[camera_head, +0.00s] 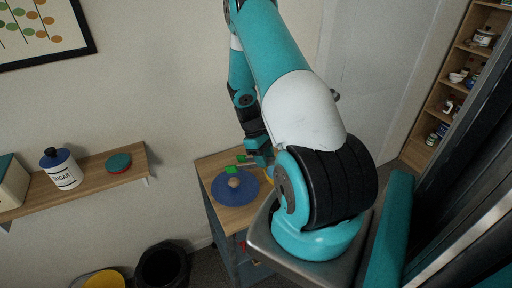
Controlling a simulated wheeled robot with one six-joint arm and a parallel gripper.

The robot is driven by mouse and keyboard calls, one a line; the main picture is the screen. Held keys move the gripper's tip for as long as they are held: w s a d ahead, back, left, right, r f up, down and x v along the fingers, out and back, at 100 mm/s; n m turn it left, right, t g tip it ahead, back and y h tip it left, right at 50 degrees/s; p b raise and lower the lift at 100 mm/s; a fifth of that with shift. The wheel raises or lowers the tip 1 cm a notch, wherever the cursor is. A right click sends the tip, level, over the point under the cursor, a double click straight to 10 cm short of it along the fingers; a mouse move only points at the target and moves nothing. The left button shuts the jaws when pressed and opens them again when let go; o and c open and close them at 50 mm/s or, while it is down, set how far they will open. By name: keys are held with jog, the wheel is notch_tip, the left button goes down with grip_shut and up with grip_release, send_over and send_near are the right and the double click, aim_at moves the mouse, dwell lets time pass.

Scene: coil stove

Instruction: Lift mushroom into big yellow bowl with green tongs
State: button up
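A small brownish round thing, seemingly the mushroom (233,183), sits on a round blue plate (224,196) on a wooden cabinet top. Green pieces, seemingly parts of the green tongs (232,169), show at the plate's far edge and just behind it. A yellow edge, perhaps of the big yellow bowl (268,177), shows right of the plate, mostly hidden by my arm. My gripper (260,160) is low over the cabinet top, right of the green pieces. Its fingers are too small and covered to tell whether they are open or hold the tongs.
A wall shelf (95,183) at left holds a sugar jar (62,168) and a small teal-and-red round item (118,162). A black bin (162,266) and a yellow round thing (105,280) are at the bottom left. A wooden shelf unit (440,105) stands at far right.

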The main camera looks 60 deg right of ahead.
jog(key=shift+w+a, duration=0.25)
jog(key=shift+a, duration=0.05)
jog(key=shift+f, duration=0.2)
notch_tip(320, 180, down, 10)
jog(key=b, duration=0.7)
jog(key=shift+r, duration=0.15)
jog(key=c, duration=0.6)
notch_tip(320, 180, up, 12)
jog(key=p, duration=0.7)
jog(key=shift+p, duration=0.4)
